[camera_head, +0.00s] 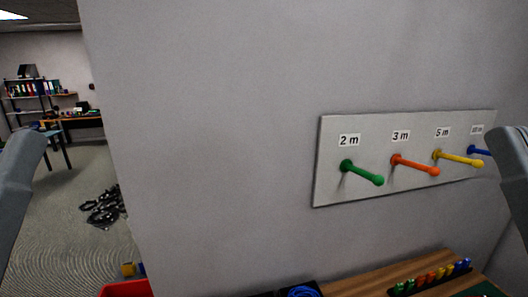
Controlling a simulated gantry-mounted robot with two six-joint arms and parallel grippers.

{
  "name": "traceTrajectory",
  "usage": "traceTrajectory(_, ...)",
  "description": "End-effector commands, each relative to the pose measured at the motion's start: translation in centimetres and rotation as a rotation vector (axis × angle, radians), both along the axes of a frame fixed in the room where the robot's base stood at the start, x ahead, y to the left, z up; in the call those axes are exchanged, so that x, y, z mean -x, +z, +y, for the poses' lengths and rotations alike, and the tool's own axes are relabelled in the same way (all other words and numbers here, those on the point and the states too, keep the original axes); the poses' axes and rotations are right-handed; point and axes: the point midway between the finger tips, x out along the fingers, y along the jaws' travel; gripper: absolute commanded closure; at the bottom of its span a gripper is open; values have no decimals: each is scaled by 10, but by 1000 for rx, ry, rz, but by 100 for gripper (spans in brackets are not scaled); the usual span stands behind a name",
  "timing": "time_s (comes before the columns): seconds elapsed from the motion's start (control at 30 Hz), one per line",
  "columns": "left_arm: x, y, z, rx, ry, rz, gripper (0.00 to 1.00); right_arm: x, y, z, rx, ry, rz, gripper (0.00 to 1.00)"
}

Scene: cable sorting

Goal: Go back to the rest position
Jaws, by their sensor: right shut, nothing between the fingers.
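A grey part of my right arm shows at the right edge of the picture, in front of the right end of the peg board. A similar grey part of my left arm shows at the left edge. Both slope downward and out of the frame. The fingers of neither gripper can be seen. No cable shows on the visible arm parts.
A wall board (333,188) carries green (362,172), orange (415,165), yellow (458,158) and blue (480,152) pegs, none with a visible cable. Below are a wooden table (365,284), a rack of colored connectors (431,278), a blue cable coil (303,292) and a red bin (126,289).

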Motion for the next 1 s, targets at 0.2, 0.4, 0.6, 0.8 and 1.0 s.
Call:
traceTrajectory(0.2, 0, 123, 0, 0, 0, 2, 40, 0, 123, 0, 1, -3, 0, 100)
traceTrajectory(0.4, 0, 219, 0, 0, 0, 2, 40, 0, 219, -1, 1, -4, 1, 100)
traceTrajectory(0.6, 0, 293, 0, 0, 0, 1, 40, -1, 293, -1, 1, -4, 1, 100)
traceTrajectory(0.8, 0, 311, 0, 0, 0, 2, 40, -1, 311, -1, 1, -4, 1, 100)
traceTrajectory(1.0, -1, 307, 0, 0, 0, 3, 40, -1, 308, -1, 1, -4, 1, 100)
